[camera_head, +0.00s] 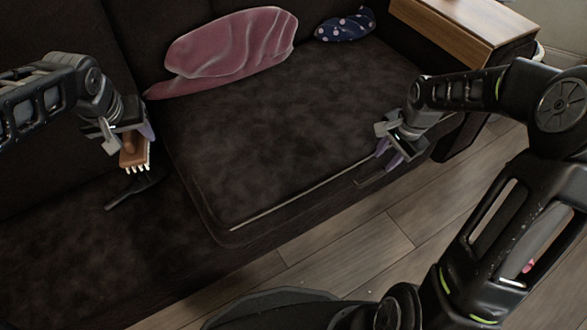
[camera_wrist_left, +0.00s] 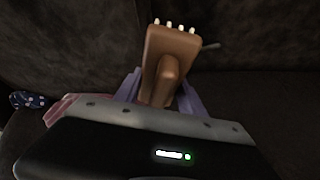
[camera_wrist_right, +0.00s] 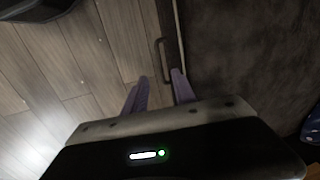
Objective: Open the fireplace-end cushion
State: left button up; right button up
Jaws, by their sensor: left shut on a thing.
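The dark seat cushion (camera_head: 290,120) lies flat on the sofa. A pale zip line (camera_head: 300,195) runs along its front edge and looks closed. A thin loop-shaped pull (camera_head: 376,180) hangs at that edge; it also shows in the right wrist view (camera_wrist_right: 161,52). My right gripper (camera_head: 392,155) is at the right part of the front edge, fingers apart and empty. In the right wrist view, the pull is just beyond the fingertips (camera_wrist_right: 159,76). My left gripper (camera_head: 133,143) is shut on a brown wooden brush (camera_head: 135,156) with pale tips, above the left seat.
A pink velvet cushion (camera_head: 228,45) and a dotted blue cushion (camera_head: 345,24) lie at the back. A black, unclear object (camera_head: 134,190) lies on the left seat. A wooden side table (camera_head: 465,22) is at the right. Wood floor (camera_head: 400,222) is open in front.

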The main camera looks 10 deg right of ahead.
aim_at(372, 179)
pick_arm(q)
jog(key=shift+r, duration=0.15)
pick_arm(e)
jog(key=shift+d+r, duration=0.15)
jog(key=shift+d, duration=0.15)
